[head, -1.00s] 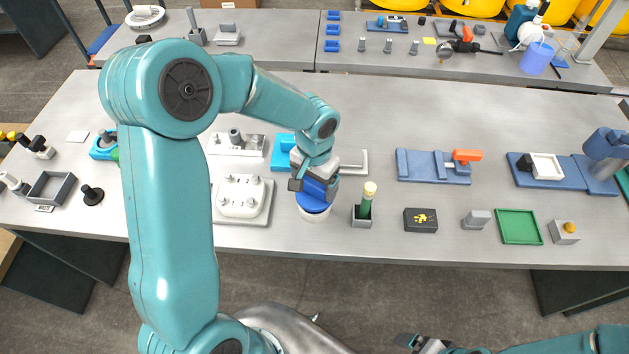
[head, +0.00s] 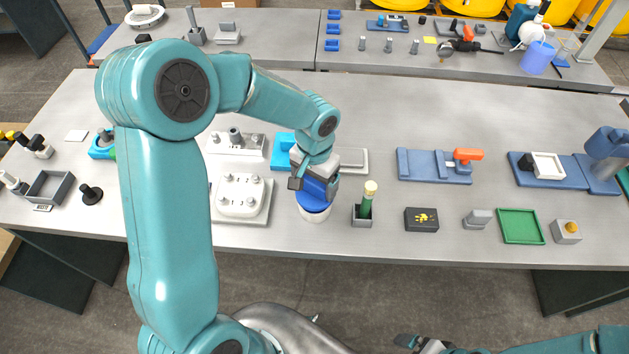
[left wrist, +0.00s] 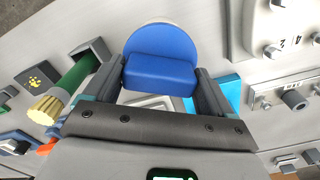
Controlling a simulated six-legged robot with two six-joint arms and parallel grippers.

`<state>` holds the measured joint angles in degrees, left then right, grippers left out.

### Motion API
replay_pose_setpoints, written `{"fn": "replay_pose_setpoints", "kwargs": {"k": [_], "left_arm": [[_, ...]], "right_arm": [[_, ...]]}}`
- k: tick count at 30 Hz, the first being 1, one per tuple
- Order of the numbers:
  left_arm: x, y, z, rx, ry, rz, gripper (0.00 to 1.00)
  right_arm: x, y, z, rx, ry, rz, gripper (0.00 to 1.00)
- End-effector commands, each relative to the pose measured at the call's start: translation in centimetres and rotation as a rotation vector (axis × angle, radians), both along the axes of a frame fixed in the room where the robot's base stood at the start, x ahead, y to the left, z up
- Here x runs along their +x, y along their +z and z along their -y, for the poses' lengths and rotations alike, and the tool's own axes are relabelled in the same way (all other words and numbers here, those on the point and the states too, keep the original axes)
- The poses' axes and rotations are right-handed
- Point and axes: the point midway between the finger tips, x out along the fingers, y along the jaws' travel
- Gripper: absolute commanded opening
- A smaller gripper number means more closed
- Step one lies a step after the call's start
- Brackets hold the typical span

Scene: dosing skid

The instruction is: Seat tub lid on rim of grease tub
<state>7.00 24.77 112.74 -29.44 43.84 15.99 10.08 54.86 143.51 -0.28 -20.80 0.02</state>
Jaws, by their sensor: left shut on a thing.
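The tub lid (head: 313,205) is a blue disc with a block-shaped grip on top. My left gripper (head: 315,187) is shut on that grip. The white grease tub (head: 316,216) stands near the table's front edge, directly under the lid. Whether the lid touches the rim or is just above it, I cannot tell.
A green-handled tool in a grey holder (head: 362,214) stands close right of the tub. A white cover with knobs on a grey plate (head: 241,198) is close left. A light-blue block (head: 283,150) is behind. A black box (head: 421,220) sits farther right.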

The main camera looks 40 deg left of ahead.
Motion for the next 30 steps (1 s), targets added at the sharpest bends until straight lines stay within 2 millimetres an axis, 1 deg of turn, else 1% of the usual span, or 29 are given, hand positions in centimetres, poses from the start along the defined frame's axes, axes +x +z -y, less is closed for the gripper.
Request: {"fn": "replay_pose_setpoints", "kwargs": {"k": [23,30], "left_arm": [[0.04,0.04,-0.01,0.0,0.0,0.001,0.51],[0.03,-0.27,-0.01,0.0,0.0,0.001,0.51]], "right_arm": [[-0.01,-0.29,0.0,0.0,0.0,0.0,1.0],[0.0,-0.59,0.0,0.0,0.0,0.0,1.0]]}}
